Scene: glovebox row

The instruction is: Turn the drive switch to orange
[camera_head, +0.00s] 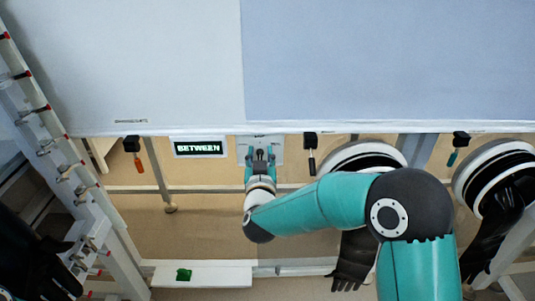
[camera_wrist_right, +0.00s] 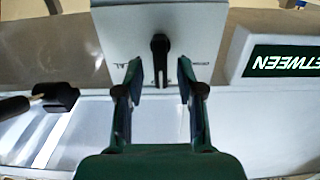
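The drive switch is a black knob (camera_wrist_right: 160,48) on a pale plate (camera_wrist_right: 125,25) with small lettering I cannot read surely. The plate also shows in the head view (camera_head: 243,147), under the cabinet's front edge. The knob's long bar runs up and down in the wrist view. A display (camera_head: 198,148) beside the plate reads "BETWEEN"; part of it shows in the wrist view (camera_wrist_right: 285,60). My right gripper (camera_wrist_right: 160,72) is open, one finger each side of the knob's lower end, with visible gaps. Contact cannot be seen. My left gripper is not in view.
White glove ports (camera_head: 350,157) with black gloves (camera_head: 353,262) stand to the right. A green item (camera_head: 184,274) lies on a white ledge (camera_head: 225,275).

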